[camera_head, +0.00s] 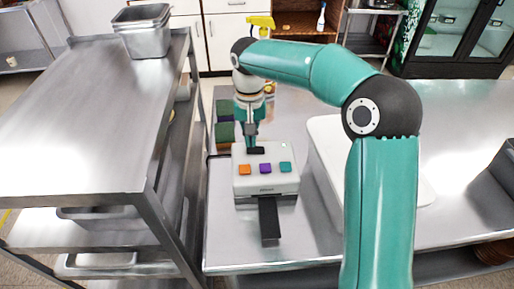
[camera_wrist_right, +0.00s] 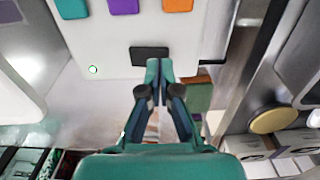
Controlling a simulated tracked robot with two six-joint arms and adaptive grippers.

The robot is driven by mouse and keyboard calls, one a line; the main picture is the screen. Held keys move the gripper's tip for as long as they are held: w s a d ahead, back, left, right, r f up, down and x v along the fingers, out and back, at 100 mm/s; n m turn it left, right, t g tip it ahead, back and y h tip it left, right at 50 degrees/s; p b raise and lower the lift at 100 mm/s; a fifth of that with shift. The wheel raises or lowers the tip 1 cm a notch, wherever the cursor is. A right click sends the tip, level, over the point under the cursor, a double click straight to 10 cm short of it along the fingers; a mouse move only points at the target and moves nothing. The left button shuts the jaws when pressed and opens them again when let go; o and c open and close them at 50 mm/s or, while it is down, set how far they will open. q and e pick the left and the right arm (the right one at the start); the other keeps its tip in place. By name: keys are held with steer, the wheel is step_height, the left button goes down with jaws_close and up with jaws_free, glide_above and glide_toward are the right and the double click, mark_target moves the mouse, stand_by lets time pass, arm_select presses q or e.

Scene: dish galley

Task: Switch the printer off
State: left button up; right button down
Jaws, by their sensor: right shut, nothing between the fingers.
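The white printer (camera_head: 262,187) stands on the steel counter, with orange, purple and teal square buttons on its top and a black tray (camera_head: 269,222) at its front. In the right wrist view, the printer top (camera_wrist_right: 100,50) shows a black switch (camera_wrist_right: 148,54) and a small green light (camera_wrist_right: 93,70). My right gripper (camera_head: 252,146) points down at the back left of the printer top. It is shut and empty, its fingertips (camera_wrist_right: 160,63) at the switch's edge; I cannot tell whether they touch it. My left gripper is not in view.
A steel cart (camera_head: 80,100) stands close on the left, with metal pans (camera_head: 146,40) on top. Green and brown blocks (camera_head: 224,132) stand behind the printer's left side.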

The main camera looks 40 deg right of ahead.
mark_target(251, 149)
steer(key=shift+f+b, duration=0.8)
steer(key=shift+f, duration=0.35)
stand_by(0.9)
step_height(251, 149, up, 7)
steer(key=p, duration=0.6)
steer(key=shift+r+p, duration=0.1)
steer(key=shift+p, duration=0.2)
stand_by(0.4)
